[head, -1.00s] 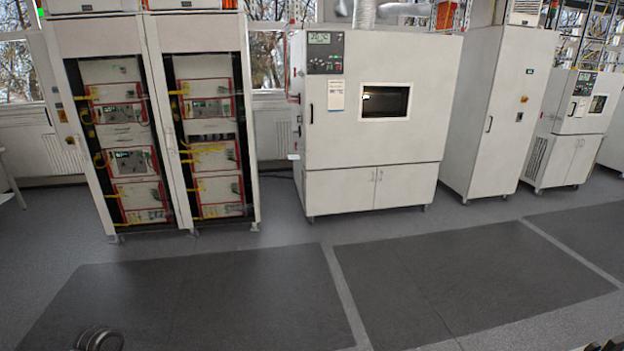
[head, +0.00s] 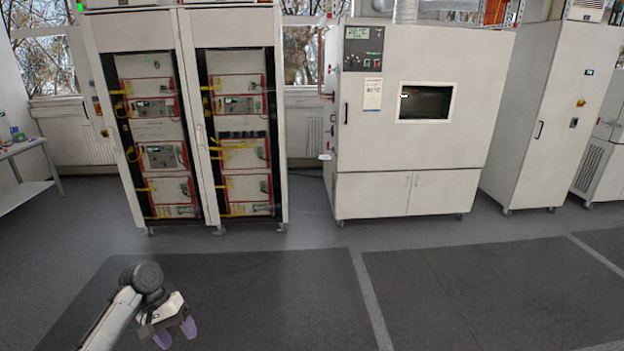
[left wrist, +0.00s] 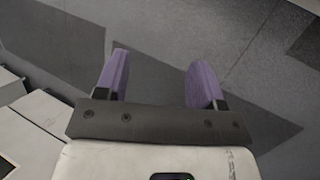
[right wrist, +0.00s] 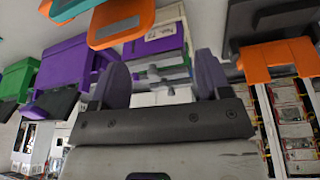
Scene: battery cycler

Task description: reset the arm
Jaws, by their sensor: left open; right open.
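My left gripper (head: 176,334) is at the lower left of the head view, above the dark floor mat, with its purple fingers pointing down. In the left wrist view its two purple fingers (left wrist: 159,85) are spread apart with only grey floor between them. My right gripper (right wrist: 157,82) shows only in its own wrist view, its purple fingers apart and nothing held between them. The right arm is not in the head view.
Two open racks of cycler units (head: 160,150) stand at the back left. A white test chamber (head: 411,150) and a tall cabinet (head: 540,120) stand to the right. A table (head: 25,148) is at far left. Purple, green and orange bins (right wrist: 65,75) surround the right gripper's view. The floor ahead is clear.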

